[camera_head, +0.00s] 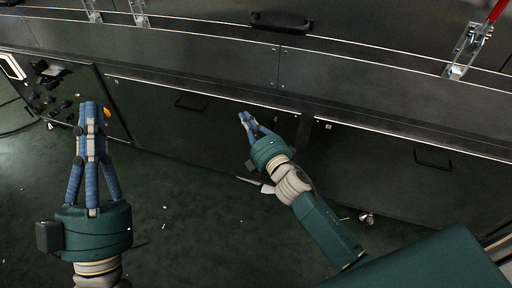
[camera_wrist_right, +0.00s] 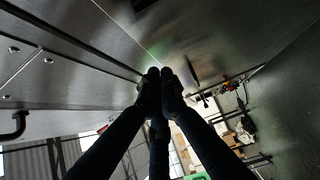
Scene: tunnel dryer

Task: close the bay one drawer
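Two dark drawer-like fronts run along the bottom of the machine: a left one (camera_head: 150,105) with a black handle (camera_head: 190,103), and a right one (camera_head: 370,160) with a black handle (camera_head: 432,157). No label shows which is bay one, and I cannot tell how far either stands out. My right gripper (camera_head: 244,117) is in front of the left front, right of its handle. Its fingertips meet, with nothing seen between them, in the right wrist view (camera_wrist_right: 160,73). My left gripper (camera_head: 90,106) points up the picture, left of the left front, fingers together and empty.
Upper dark panels carry a black handle (camera_head: 281,23) and a metal toggle clamp with a red grip (camera_head: 468,45). A control panel with knobs (camera_head: 55,85) is at the left. The green floor (camera_head: 190,220) is open, with small scattered bits.

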